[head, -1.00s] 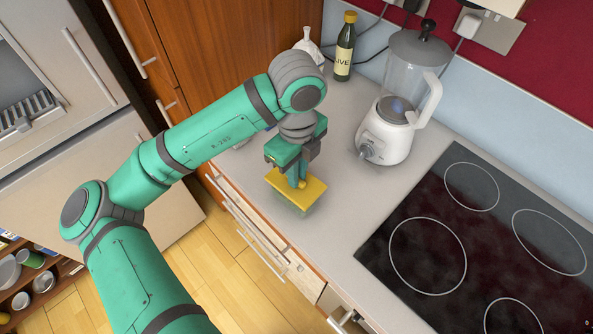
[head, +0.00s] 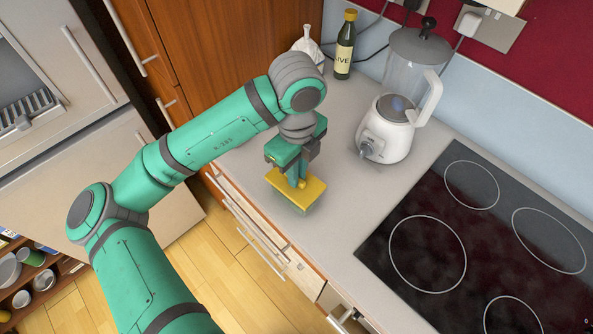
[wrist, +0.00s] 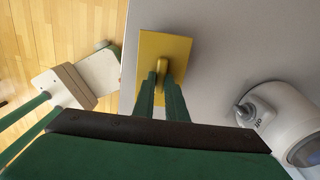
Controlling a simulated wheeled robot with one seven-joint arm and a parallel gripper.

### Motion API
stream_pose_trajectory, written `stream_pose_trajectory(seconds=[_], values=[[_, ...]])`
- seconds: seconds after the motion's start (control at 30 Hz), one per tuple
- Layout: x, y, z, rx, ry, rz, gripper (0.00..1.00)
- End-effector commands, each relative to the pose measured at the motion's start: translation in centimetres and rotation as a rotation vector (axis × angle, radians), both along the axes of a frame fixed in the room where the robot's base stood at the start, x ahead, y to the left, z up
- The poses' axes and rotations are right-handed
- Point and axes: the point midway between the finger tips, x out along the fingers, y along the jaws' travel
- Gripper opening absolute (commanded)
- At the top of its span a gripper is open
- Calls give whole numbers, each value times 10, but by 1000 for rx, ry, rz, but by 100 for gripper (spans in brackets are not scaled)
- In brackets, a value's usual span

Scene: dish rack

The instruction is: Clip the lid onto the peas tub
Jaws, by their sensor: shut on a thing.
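The yellow lid (head: 308,188) lies over the peas tub (head: 303,208), close to the counter's front edge. Only a thin strip of the tub's pale side shows under the lid; whether the lid is clipped down all round I cannot tell. My gripper (head: 299,180) points down over the lid and is shut on its raised knob. In the wrist view the lid (wrist: 178,47) shows from above, with my fingertips (wrist: 162,76) at the knob; the tub is hidden beneath it there.
A white blender (head: 388,128) stands to the right of the lid, and a black hob (head: 470,245) lies further right. The counter (head: 345,215) between lid and hob is clear.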

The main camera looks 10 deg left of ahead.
Motion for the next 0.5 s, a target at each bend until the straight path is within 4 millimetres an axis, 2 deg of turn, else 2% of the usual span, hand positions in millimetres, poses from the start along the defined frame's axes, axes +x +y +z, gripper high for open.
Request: stream_pose_trajectory(seconds=[0.5], values=[[0, 0, -6, 0, 0, 0, 0]])
